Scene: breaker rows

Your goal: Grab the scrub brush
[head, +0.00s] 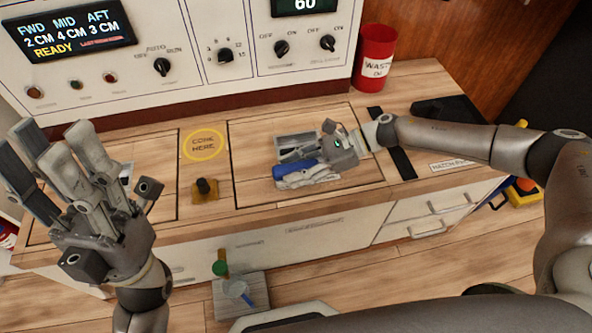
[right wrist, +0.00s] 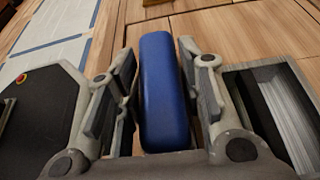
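The blue part of the scrub brush (head: 297,170) shows over the right part of the counter in the head view, lying lengthwise along my right gripper (head: 283,166). In the right wrist view the blue part (right wrist: 164,95) fills the space between the two fingers of the right gripper (right wrist: 158,75), with a finger close against each side. The gripper looks shut on it. The bristles are hidden, and I cannot tell whether the brush is lifted. My left gripper (head: 55,150) is open and empty, fingers up, at the left.
A control panel (head: 190,100) stands along the counter's back. A yellow circle mark (head: 204,145) and a small dark knob on a brass base (head: 204,188) lie left of the brush.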

